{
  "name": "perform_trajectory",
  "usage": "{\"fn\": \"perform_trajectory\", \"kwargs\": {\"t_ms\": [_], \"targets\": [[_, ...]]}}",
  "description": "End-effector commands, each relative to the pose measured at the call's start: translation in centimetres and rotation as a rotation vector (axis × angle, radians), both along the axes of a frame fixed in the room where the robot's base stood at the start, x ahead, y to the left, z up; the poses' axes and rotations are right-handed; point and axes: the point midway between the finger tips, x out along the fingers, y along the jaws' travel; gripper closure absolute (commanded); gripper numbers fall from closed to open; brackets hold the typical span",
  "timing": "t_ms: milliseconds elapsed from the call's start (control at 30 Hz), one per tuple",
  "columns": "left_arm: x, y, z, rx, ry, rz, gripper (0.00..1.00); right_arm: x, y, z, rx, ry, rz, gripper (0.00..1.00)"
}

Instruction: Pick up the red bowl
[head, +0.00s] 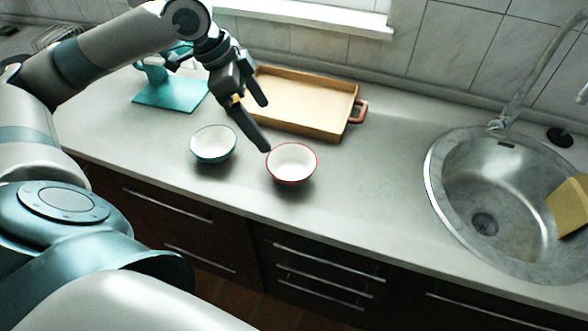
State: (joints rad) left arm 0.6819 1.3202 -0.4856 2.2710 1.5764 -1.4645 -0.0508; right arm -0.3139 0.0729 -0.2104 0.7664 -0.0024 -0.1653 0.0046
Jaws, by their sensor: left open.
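The red bowl (291,163) is white inside with a red rim and stands upright on the grey counter (370,190). My left gripper (264,126) comes in from the upper left, open and empty, with its fingers pointing down and to the right. One fingertip shows just at the upper left of the red bowl's rim; I cannot tell whether it touches. The other finger is higher, in front of the tray. My right gripper is not in view.
A teal-rimmed white bowl (213,145) stands close to the left of the red bowl. A wooden tray (335,128) with reddish handles lies behind. A teal stand (168,93) is at the back left. A steel sink (480,180) holding a yellow object (568,205) is at the right. Counter between bowl and sink is clear.

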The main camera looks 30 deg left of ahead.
Motion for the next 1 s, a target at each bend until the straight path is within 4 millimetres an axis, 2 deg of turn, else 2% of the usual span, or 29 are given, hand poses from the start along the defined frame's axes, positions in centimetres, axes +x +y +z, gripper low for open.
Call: {"fn": "perform_trajectory", "kwargs": {"t_ms": [267,433,767,1000], "targets": [[0.0,0.0,-0.1,0.0,0.0,0.0,0.0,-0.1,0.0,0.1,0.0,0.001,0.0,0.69],[0.3,-0.4,-1.2,-0.001,0.001,-0.001,0.0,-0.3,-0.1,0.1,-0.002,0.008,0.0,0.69],[1.6,-2.1,-6.2,-0.002,0.003,-0.002,0.0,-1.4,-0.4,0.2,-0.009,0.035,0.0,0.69],[2.5,-3.2,-9.6,-0.002,0.001,-0.001,0.0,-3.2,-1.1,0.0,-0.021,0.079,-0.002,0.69]]}}
